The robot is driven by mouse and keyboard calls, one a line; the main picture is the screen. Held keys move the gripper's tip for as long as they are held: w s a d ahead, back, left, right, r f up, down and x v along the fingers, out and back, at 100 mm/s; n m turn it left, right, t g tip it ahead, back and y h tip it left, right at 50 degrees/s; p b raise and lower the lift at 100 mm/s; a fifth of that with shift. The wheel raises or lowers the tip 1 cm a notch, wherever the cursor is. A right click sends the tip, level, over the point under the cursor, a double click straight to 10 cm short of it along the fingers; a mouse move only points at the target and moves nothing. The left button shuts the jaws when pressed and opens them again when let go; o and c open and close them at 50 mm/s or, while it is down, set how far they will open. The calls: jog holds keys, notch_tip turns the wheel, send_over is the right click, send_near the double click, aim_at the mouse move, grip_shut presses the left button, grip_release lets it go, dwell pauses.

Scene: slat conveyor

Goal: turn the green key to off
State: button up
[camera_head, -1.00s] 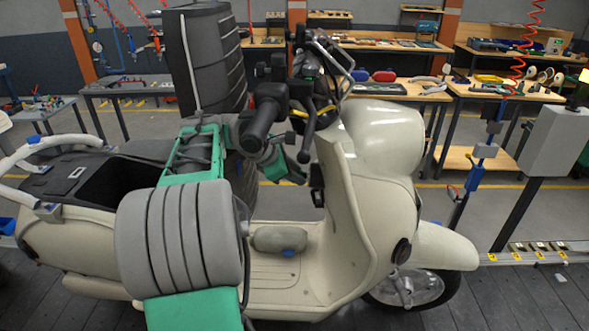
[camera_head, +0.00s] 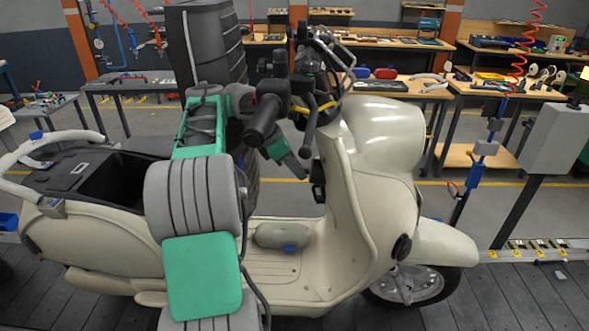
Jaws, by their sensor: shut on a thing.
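A cream scooter (camera_head: 350,205) stands in front of me, facing right. My gripper (camera_head: 304,178) is at the end of the green and grey arm, just below the handlebar, close to the inner side of the leg shield. It points down and right, next to a small dark fitting (camera_head: 318,180) on the shield. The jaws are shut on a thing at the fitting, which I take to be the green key. The key is too small and too hidden to make out, and its angle cannot be told.
The open seat well (camera_head: 110,180) lies at left. A grey box on a post (camera_head: 553,138) stands at right. Workbenches (camera_head: 395,88) line the back.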

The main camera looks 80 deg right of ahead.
jog(key=shift+s+f, duration=0.25)
jog(key=shift+s, duration=0.25)
grip_shut()
jog(key=o, duration=1.2)
grip_release()
jog(key=shift+s, duration=0.1)
